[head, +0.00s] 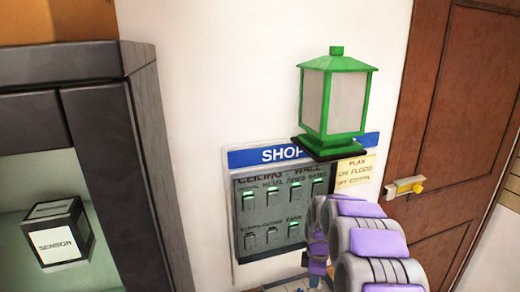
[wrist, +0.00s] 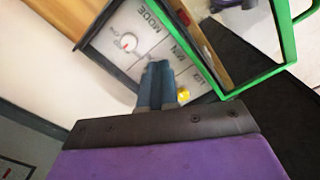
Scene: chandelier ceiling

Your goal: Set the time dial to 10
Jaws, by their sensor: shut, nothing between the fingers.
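In the wrist view my gripper (wrist: 160,66) is shut and empty. Its fingertips are in front of a grey panel (wrist: 150,20) that appears tilted in the picture. The panel carries the words MODE and MIN and another label too small to read. A small round white dial (wrist: 128,42) with a red mark sits beside MODE, up and left of the fingertips. I cannot tell whether it is the time dial, and no 10 is legible. A small yellow part (wrist: 183,93) shows just right of the fingers. In the head view my fingertips cannot be made out.
A green lantern (head: 335,95) stands out before the wall; a green frame (wrist: 290,45) shows near my gripper. A switch panel (head: 270,215) sits under a blue SHOP sign (head: 265,156). A SENSOR box (head: 57,232) sits in a dark cabinet (head: 100,120). A brown door (head: 450,130) is right.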

